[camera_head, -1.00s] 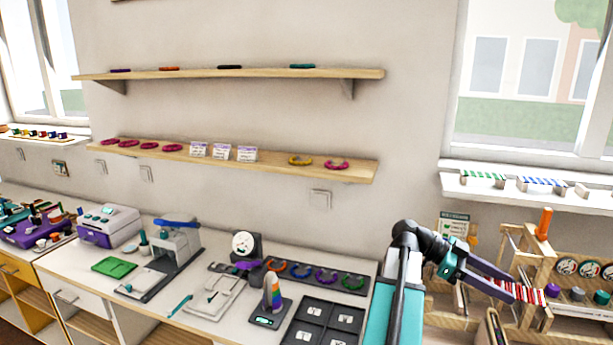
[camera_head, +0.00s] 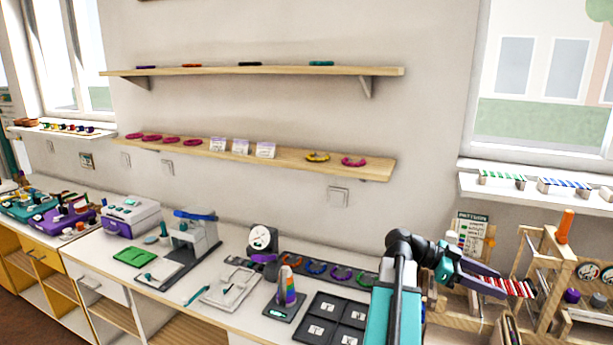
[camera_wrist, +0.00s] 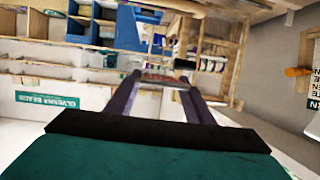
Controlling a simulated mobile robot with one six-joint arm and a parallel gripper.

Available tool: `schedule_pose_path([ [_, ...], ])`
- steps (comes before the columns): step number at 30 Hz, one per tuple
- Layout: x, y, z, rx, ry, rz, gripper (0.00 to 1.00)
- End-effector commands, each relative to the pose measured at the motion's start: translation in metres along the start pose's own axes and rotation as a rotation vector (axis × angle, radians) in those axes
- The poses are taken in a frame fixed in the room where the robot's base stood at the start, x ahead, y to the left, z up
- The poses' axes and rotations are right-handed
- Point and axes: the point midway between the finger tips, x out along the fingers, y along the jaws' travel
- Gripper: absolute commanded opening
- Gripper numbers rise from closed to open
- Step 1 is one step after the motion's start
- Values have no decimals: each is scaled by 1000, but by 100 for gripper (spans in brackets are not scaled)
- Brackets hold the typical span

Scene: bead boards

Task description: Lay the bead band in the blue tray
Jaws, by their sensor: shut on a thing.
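The bead band, striped red and white (camera_head: 512,287), is at the right in the head view, held by my gripper (camera_head: 490,277). The gripper has purple fingers and is shut on the band, in front of the wooden frames. In the wrist view my gripper (camera_wrist: 160,82) shows its two fingers, with the reddish band (camera_wrist: 160,77) between their tips. No blue tray shows clearly in the head view. A blue, box-like piece (camera_wrist: 140,32) shows in the wrist view; I cannot tell whether it is the tray.
Wooden bead frames (camera_head: 549,262) stand close around the band. A dark compartment tray (camera_head: 327,321) lies on the white counter left of my arm. Shelves hang on the wall.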

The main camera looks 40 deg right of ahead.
Motion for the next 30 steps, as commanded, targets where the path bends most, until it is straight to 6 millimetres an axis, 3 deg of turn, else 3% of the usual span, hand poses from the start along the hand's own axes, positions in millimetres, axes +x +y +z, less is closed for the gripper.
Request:
schedule_pose_path([
  [8,-60,-40,49,-78,1,-252,26],
  [17,-139,-75,102,-168,0,-543,26],
  [30,-284,-98,179,-310,1,-1001,26],
])
